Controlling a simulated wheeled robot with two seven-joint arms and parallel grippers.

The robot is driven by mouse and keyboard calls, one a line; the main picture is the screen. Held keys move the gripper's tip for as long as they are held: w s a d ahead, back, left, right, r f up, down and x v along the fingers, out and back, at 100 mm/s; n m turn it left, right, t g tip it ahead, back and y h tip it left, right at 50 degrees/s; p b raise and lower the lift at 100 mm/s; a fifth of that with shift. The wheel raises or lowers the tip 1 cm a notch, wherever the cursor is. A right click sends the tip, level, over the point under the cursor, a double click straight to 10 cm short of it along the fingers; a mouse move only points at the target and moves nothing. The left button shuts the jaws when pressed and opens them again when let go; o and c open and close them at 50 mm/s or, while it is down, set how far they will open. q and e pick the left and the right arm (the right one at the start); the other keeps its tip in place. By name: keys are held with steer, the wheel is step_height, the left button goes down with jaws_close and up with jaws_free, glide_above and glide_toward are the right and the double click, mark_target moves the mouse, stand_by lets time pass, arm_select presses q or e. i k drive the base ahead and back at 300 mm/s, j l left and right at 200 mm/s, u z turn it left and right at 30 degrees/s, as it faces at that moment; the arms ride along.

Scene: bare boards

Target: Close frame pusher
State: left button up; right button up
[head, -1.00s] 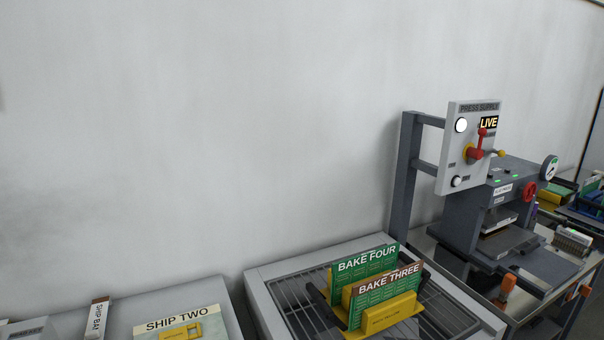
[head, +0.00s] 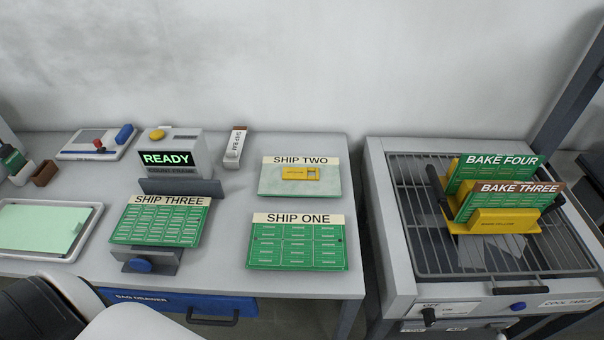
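No part in view is legibly marked as the frame pusher, so I cannot tell which one it is. A yellow frame (head: 505,221) stands on the wire rack of the cool table (head: 378,215) at the right. It holds two upright green boards, BAKE FOUR (head: 500,165) behind and BAKE THREE (head: 515,196) in front. Black handles stick out at its left and right sides. White and black parts of my own body show at the bottom left. Neither gripper's fingertips are in view, and nothing visible is being touched by a gripper.
The grey bench (head: 225,232) holds the SHIP THREE board (head: 160,223) on a stand, SHIP TWO (head: 300,179), SHIP ONE (head: 297,245), a tester reading READY (head: 166,158) and a pale green mat (head: 40,228). A blue drawer (head: 180,305) sits below. A narrow gap separates the bench and cool table.

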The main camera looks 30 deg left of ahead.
mark_target(141, 260)
steer(key=u, duration=2.15)
steer(key=j+z, duration=0.1)
steer(key=j, duration=0.2)
